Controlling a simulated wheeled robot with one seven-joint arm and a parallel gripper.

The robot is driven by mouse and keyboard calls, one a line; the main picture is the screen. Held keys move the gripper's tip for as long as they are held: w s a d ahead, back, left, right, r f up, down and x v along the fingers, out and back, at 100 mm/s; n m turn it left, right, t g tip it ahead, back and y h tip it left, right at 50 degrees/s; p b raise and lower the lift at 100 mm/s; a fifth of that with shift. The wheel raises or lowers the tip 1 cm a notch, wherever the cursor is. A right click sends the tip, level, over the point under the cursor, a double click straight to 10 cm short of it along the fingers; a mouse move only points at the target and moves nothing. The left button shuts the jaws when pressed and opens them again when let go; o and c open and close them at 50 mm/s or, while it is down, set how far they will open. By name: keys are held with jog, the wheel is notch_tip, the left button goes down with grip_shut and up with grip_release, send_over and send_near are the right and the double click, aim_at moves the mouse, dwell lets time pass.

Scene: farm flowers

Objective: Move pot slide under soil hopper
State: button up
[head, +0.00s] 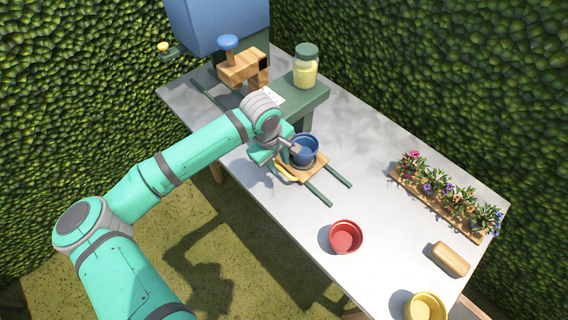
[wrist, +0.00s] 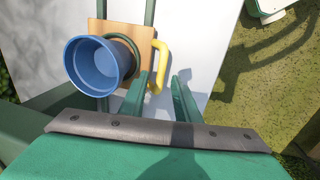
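The pot slide is a small wooden board (head: 313,172) on two green rails (head: 319,193), with a blue pot (head: 304,148) on it and a curved yellow handle (head: 288,174) on its near side. In the wrist view the board (wrist: 122,27), blue pot (wrist: 97,66) and yellow handle (wrist: 159,66) show clearly. My gripper (wrist: 162,80) is open, its fingers on either side of the handle's lower end; contact cannot be told. A large blue box (head: 217,22) at the far end looks like the soil hopper.
The green bench (head: 308,101) straddles the rails and bears a jar (head: 305,70). A wooden piece with a blue knob (head: 240,68) stands by the box. A red pot (head: 345,237), yellow pot (head: 425,307), wooden block (head: 451,259) and flower tray (head: 431,203) sit on the right.

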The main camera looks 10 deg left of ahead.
notch_tip(320, 180, up, 10)
jog(key=s+a, duration=0.1)
jog(key=shift+s+a, duration=0.15)
jog(key=shift+s, duration=0.05)
